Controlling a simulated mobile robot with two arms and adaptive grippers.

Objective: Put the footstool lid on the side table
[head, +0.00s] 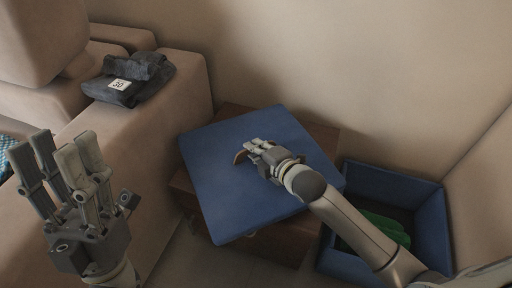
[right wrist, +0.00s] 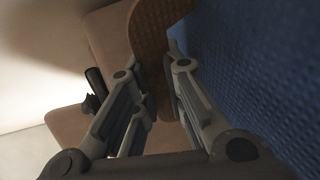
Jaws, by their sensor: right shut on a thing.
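The footstool lid (head: 222,180) is a square blue padded panel. It lies over the brown wooden side table (head: 325,135), covering most of its top and overhanging the front; whether it rests fully on it is hard to tell. My right gripper (head: 252,152) is over the lid's middle, shut on the lid's brown strap. The right wrist view shows this strap (right wrist: 152,30) between the fingers (right wrist: 160,85), beside the blue fabric (right wrist: 275,60). My left gripper (head: 70,155) is open and empty at the left, fingers up, apart from the lid.
The open blue footstool (head: 428,225) stands right of the side table with a green cloth (head: 382,228) inside. A beige sofa (head: 185,85) is at the left, with a dark folded garment tagged 30 (head: 130,80) on its arm. Walls close in behind and at the right.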

